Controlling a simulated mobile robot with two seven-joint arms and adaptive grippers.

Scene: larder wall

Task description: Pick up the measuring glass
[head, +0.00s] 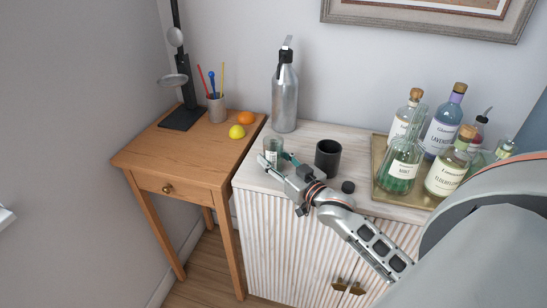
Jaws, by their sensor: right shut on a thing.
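The measuring glass (272,146) is a small clear glass near the left front of the pale cabinet top in the head view. It looks upright. My right gripper (281,164) reaches in from the right and is shut on it, with the fingers covering part of its lower side. Whether its base touches the cabinet top cannot be told. My left gripper is not in view.
A black cup (328,157) and a small black cap (348,187) stand right of the gripper. A steel bottle (285,98) stands behind. A tray (381,190) of several bottles is at right. A wooden table (185,152) with fruit adjoins at left.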

